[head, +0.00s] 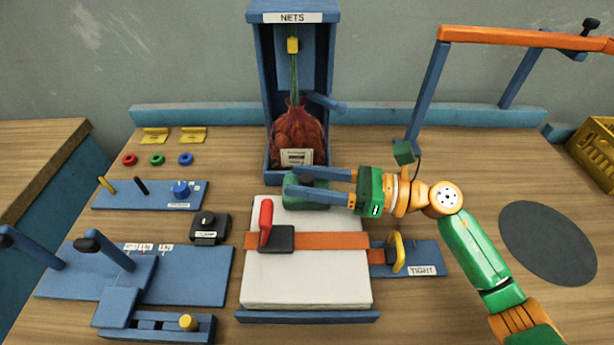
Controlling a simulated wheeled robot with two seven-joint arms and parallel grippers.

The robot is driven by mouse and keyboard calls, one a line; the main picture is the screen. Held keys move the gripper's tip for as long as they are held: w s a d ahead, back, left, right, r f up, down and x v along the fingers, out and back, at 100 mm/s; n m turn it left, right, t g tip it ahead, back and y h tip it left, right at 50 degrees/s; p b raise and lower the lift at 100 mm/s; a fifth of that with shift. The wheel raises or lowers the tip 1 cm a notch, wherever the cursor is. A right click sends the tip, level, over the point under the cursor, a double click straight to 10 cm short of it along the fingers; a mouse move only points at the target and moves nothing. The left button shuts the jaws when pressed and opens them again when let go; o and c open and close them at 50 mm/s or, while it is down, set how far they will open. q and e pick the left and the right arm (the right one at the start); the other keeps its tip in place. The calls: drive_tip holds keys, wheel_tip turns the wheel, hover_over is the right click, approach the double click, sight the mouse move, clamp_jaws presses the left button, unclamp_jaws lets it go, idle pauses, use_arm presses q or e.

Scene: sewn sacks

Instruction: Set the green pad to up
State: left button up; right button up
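A green pad (306,205) lies at the back edge of the white sack (306,278), in front of the net stand. My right gripper (292,181) reaches in from the right, its two blue fingers apart and over the pad. Green shows between the fingers and in front of the nearer one. The fingers hide part of the pad, and I cannot tell whether they touch it. A small green block (403,152) also hangs at the foot of the blue and orange frame. My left gripper is not in view.
An orange strap (340,247) with a red-handled clamp (266,224) crosses the sack. The blue NETS stand (325,70) holds a red net bag (297,135) behind the gripper. A yellow handle (398,252) stands right of the sack. Blue fixtures (185,275) fill the left.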

clamp_jaws()
idle(1.2)
